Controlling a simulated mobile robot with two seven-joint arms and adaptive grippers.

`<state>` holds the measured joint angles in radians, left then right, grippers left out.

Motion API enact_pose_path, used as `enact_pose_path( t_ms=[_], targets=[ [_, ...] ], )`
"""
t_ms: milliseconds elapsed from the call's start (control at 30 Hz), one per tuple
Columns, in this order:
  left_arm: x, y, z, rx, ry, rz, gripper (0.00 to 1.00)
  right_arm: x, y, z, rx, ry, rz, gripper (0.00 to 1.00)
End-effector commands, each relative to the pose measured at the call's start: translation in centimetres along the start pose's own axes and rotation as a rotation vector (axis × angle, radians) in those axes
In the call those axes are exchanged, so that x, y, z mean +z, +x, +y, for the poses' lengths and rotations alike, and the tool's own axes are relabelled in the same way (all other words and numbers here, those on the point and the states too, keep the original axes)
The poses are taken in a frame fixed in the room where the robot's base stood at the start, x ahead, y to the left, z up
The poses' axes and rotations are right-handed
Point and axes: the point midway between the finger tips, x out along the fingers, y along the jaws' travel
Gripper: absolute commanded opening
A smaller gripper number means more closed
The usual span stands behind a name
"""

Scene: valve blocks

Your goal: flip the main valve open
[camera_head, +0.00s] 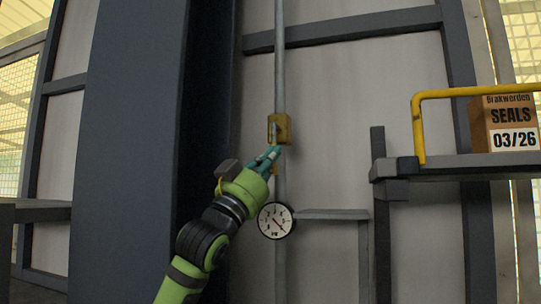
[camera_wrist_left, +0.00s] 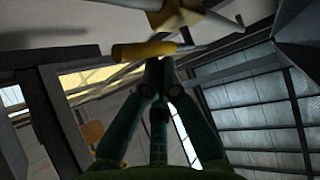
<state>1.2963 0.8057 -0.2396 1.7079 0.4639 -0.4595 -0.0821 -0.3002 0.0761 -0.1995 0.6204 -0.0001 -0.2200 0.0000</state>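The main valve appears as a yellow fitting (camera_head: 284,128) on a vertical grey pipe (camera_head: 280,60), in the upper middle of the head view. I cannot tell whether the tips touch the handle. My right gripper is out of view.
A round pressure gauge (camera_head: 275,220) sits on the pipe below my left gripper. A small grey ledge (camera_head: 333,214) is right of it. A dark shelf (camera_head: 450,165) with a yellow rail (camera_head: 418,125) and a SEALS box (camera_head: 506,122) stands at right. A dark column (camera_head: 135,150) rises at left.

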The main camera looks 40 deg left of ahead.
Motion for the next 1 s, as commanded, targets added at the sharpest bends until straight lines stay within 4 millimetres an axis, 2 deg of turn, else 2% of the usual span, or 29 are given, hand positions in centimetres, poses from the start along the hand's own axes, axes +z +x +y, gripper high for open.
enact_pose_path(
  t_ms=[367, 800, 1000],
  targets=[
    [0.2, -0.3, 0.1, 0.001, 0.000, -0.006, 0.00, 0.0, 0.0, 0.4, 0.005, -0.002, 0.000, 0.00],
    [-0.1, -6.1, 0.0, 0.001, 0.002, -0.002, 0.00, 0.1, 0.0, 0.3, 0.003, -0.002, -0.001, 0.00],
    [-0.2, -7.5, 0.0, 0.000, 0.001, 0.001, 0.00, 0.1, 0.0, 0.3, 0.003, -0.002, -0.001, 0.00]
  ],
)
